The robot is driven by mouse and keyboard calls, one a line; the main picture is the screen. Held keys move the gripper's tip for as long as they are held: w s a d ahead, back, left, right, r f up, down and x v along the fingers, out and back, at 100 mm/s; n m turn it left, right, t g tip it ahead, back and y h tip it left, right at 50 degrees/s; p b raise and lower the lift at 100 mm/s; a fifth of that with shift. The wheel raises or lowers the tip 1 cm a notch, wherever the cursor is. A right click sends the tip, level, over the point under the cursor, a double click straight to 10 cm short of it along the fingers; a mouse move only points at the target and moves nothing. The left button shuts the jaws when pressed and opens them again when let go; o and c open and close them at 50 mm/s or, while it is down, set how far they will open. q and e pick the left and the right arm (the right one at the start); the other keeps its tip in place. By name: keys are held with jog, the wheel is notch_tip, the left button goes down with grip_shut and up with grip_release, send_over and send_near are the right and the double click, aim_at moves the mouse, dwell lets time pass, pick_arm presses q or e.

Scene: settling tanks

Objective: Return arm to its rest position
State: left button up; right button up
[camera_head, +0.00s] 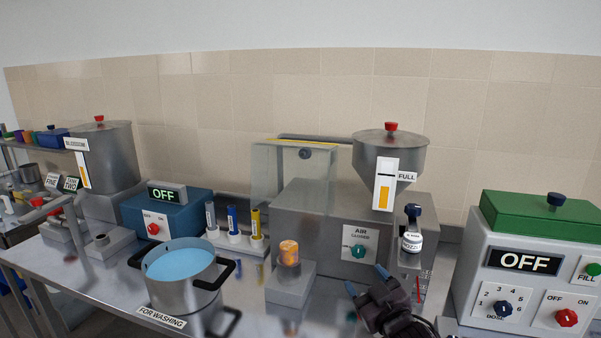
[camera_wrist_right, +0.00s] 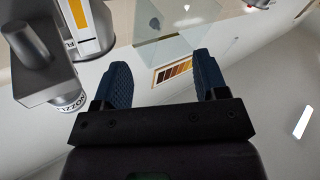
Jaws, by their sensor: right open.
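My right gripper (camera_head: 368,283) is at the lower middle right of the head view, in front of the grey machine with the AIR label (camera_head: 360,243). In the right wrist view the two blue fingers of the right gripper (camera_wrist_right: 160,80) stand apart with nothing between them. The nozzle (camera_head: 411,240), with a white label and dark top, is just above and right of this gripper; it also shows at the left of the right wrist view (camera_wrist_right: 68,101). My left gripper shows in neither view.
A pot of blue liquid (camera_head: 180,262) stands on the metal bench at left. An orange item (camera_head: 289,252) sits on a grey block (camera_head: 291,285) left of the right gripper. A dosing machine (camera_head: 520,275) with a green lid and OFF display stands at right.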

jog(key=s+d+f+m+g+h, duration=0.2)
jog(key=s+d+f, duration=0.2)
jog(key=s+f, duration=0.4)
jog(key=s+d+f+m+g+h, duration=0.2)
jog(key=s+d+f, duration=0.3)
jog(key=s+f, duration=0.4)
jog(key=s+d+f+m+g+h+b, duration=0.1)
jog(key=s+d+f, duration=0.3)
jog(key=s+f, duration=0.5)
jog(key=s+m, duration=0.1)
jog(key=s, duration=0.2)
jog(key=shift+s+d+g+h, duration=0.2)
jog(key=shift+d+g+h, duration=0.2)
